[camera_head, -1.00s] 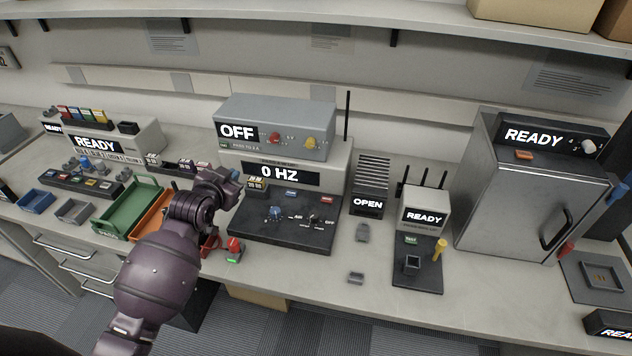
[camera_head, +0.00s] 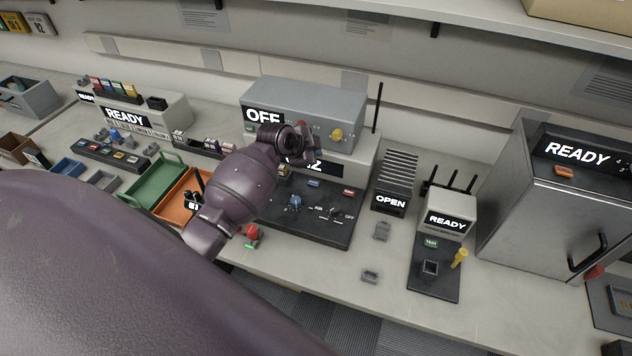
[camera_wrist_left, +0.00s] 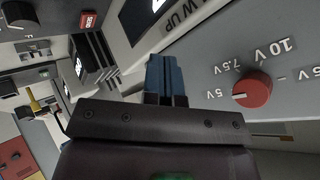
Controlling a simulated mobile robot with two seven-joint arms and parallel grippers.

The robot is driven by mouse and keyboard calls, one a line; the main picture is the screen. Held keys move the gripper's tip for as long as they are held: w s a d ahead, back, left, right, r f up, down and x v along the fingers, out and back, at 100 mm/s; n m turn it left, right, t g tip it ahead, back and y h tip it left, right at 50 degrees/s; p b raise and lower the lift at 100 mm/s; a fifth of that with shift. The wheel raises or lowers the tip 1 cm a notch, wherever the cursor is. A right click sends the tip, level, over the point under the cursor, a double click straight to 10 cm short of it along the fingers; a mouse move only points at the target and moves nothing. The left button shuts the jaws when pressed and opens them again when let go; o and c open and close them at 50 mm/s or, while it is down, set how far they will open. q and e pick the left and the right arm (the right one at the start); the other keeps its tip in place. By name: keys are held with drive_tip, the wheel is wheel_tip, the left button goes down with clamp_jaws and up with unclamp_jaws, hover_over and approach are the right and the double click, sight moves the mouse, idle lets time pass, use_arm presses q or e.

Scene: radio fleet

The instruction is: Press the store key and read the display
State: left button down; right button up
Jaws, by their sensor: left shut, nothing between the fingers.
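My left gripper (camera_head: 304,142) is in front of the grey box (camera_head: 320,100) with the "OFF" display (camera_head: 263,116), and hides part of its face. In the left wrist view its blue fingers (camera_wrist_left: 166,80) are shut and empty, beside a red knob (camera_wrist_left: 252,89) with volt marks. The fingers look apart from the knob. Below, the "HZ" display (camera_head: 325,167) is partly covered by my gripper. The dark panel in front has a blue key (camera_head: 313,183), a red key (camera_head: 349,192) and a blue knob (camera_head: 295,202). I cannot read which key is store.
A yellow knob (camera_head: 336,134) is right of my gripper, and an antenna (camera_head: 377,108) stands beyond. To the right are the "OPEN" unit (camera_head: 391,201), the "READY" unit (camera_head: 449,222) and a metal cabinet (camera_head: 530,200). Green (camera_head: 153,183) and orange (camera_head: 172,209) trays lie left.

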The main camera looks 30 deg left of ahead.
use_arm(q)
drive_tip(key=shift+f, duration=0.1)
drive_tip(key=b, duration=0.1)
hover_over(314, 183)
wheel_tip(314, 183, down, 7)
drive_tip(key=shift+d+f, duration=0.1)
drive_tip(key=shift+s+f+b, duration=0.1)
drive_tip(key=shift+f+b, duration=0.4)
drive_tip(key=shift+f, duration=0.2)
use_arm(e)
drive_tip(key=shift+w+f, duration=0.35)
drive_tip(key=shift+w, duration=0.15)
drive_tip(key=shift+f, duration=0.1)
idle(0.8)
use_arm(q)
drive_tip(key=shift+f, duration=0.1)
use_arm(e)
drive_tip(key=shift+f, duration=0.1)
idle(0.4)
use_arm(q)
drive_tip(key=shift+f+b, duration=0.35)
use_arm(e)
drive_tip(key=shift+f, duration=0.15)
